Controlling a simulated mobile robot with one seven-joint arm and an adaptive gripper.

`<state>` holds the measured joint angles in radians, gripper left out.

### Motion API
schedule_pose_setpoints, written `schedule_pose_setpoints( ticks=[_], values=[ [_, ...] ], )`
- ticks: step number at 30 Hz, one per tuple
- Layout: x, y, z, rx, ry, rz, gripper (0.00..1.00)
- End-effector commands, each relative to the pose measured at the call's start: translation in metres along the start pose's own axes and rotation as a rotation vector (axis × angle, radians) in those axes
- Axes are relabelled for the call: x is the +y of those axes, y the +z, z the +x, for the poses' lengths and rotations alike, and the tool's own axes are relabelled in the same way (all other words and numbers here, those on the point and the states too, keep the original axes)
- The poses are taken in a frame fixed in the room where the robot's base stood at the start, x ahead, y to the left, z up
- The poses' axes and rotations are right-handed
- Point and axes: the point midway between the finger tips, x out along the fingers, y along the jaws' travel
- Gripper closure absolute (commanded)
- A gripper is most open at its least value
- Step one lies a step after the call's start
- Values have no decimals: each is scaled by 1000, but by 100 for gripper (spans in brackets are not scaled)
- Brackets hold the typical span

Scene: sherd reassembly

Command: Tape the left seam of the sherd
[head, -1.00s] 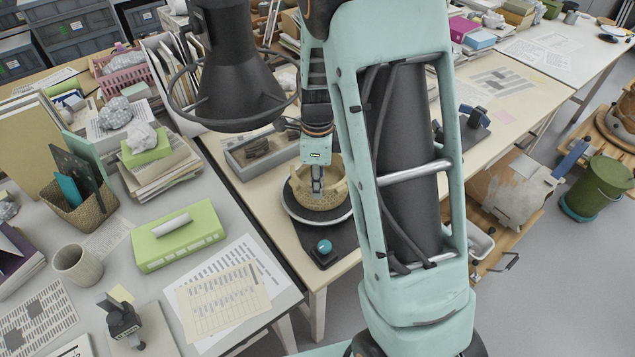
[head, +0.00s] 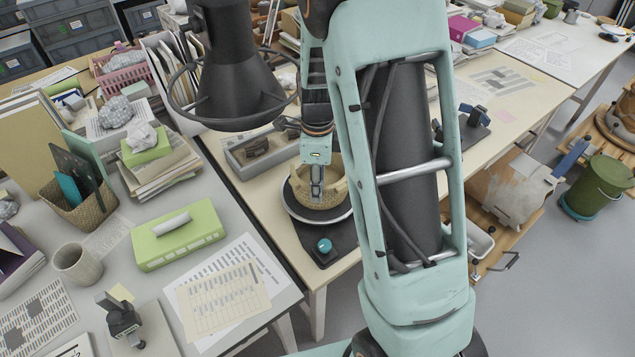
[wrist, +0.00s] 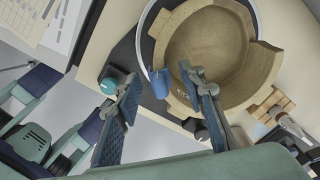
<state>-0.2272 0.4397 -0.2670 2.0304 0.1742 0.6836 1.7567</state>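The tan pottery bowl (wrist: 215,50) with stepped gaps in its rim sits on a round turntable, whose pale edge (wrist: 141,42) shows in the wrist view. The bowl also shows in the head view (head: 330,192), partly behind my gripper (head: 317,190). A small blue piece (wrist: 159,84), apparently tape, lies against the bowl's outer wall near the rim. My gripper (wrist: 160,80) is open at the bowl, with its fingertips apart and the blue piece between them in the wrist picture. One fingertip overlaps the rim; contact cannot be told. The seam itself is not clear.
A black base with a teal knob (head: 324,246) stands in front of the turntable. A grey tray (head: 255,150) lies behind it to the left. A black lamp-like shade (head: 235,85) hangs nearby. The left desk holds a green box (head: 178,235) and papers.

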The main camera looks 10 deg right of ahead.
Motion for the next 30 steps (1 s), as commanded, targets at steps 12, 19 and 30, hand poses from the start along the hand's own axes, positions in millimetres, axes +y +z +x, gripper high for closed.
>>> schedule_pose_setpoints(
  ticks=[12, 19, 30],
  values=[
    [-2, 1, -70, -3, -7, -1, 63],
    [-1, 0, -108, -1, -3, -1, 63],
    [0, 0, -120, 0, -1, 0, 63]
  ],
)
